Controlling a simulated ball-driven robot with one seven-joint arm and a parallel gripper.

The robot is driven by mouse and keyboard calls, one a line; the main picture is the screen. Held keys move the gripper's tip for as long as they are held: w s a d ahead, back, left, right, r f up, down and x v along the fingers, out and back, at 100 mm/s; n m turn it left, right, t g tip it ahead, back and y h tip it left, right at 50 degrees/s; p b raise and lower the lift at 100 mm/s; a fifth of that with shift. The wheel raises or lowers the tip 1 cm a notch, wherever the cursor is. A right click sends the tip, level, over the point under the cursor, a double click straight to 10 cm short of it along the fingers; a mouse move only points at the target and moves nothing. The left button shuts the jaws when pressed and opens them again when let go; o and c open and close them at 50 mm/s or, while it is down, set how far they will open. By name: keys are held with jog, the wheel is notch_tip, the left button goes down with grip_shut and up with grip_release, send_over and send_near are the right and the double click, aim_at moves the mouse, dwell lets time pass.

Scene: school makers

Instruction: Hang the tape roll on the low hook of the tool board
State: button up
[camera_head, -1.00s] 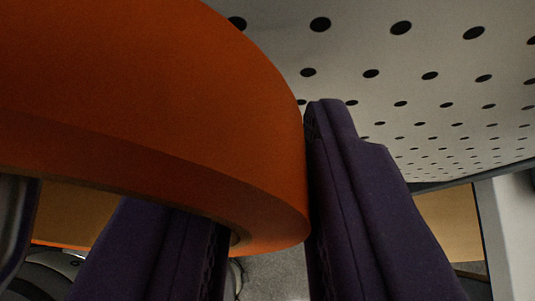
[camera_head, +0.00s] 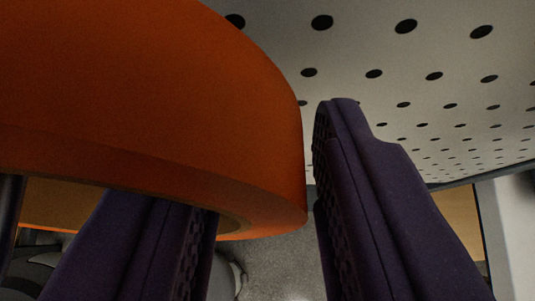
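The orange tape roll (camera_head: 150,95) fills the upper left, close to the camera. My gripper (camera_head: 265,185) is open around the roll's wall. The right finger (camera_head: 365,190) stands outside the roll, with a narrow gap between them. The left finger (camera_head: 150,250) goes up behind the roll's lower edge, seemingly inside its ring, and its tip is hidden. The pale tool board (camera_head: 450,70) with dark round holes lies behind, at upper right. A dark upright bar (camera_head: 10,215) shows at the left edge below the roll. I cannot tell whether it is the hook or whether the roll rests on it.
A grey floor patch (camera_head: 285,265) shows between the fingers. A white upright panel (camera_head: 515,230) and a wooden surface (camera_head: 460,220) are at the lower right, below the board's dark edge. A grey rounded shape, partly hidden, is at the lower left.

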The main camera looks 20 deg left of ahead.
jog(key=o, duration=0.3)
jog(key=p+v, duration=0.2)
jog(key=v, duration=0.4)
jog(key=shift+s+d+r, duration=0.15)
jog(key=shift+s+r, duration=0.1)
jog(key=shift+r, duration=0.1)
jog(key=shift+s+d+r+p, duration=0.2)
jog(key=shift+s+p, duration=0.1)
jog(key=shift+s, duration=0.3)
